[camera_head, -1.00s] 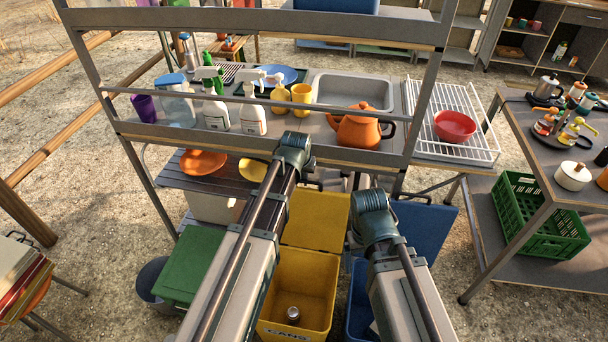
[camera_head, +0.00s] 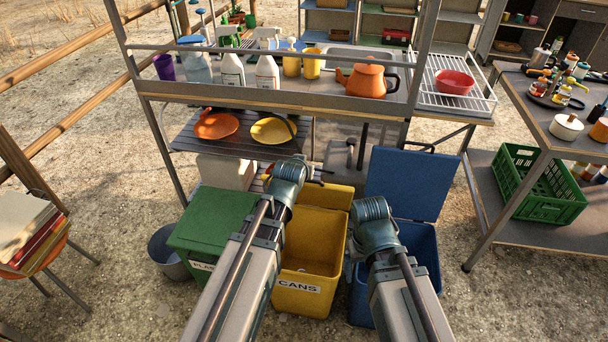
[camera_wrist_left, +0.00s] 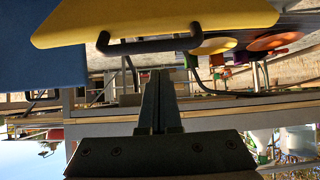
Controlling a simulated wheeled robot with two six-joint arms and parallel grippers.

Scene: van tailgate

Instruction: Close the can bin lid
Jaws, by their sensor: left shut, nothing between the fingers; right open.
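The yellow can bin (camera_head: 311,245), labelled CANS, stands open between the green and blue bins. Its yellow lid (camera_head: 327,196) is raised at the back of the bin. In the left wrist view the lid (camera_wrist_left: 190,18) and its dark handle (camera_wrist_left: 150,43) fill the top. My left gripper (camera_wrist_left: 158,74) is shut and empty, its fingertips close to the handle; I cannot tell whether they touch. In the head view its wrist hides part of the lid. My right gripper (camera_head: 352,264) is open and empty, beside the can bin's right side near the blue bin.
The green bin (camera_head: 212,220) on the left is closed. The blue bin (camera_head: 424,245) has its lid (camera_head: 410,182) up. A counter shelf with an orange teapot (camera_head: 367,80) stands behind the bins. A side table (camera_head: 545,120) with a green crate (camera_head: 540,185) stands right.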

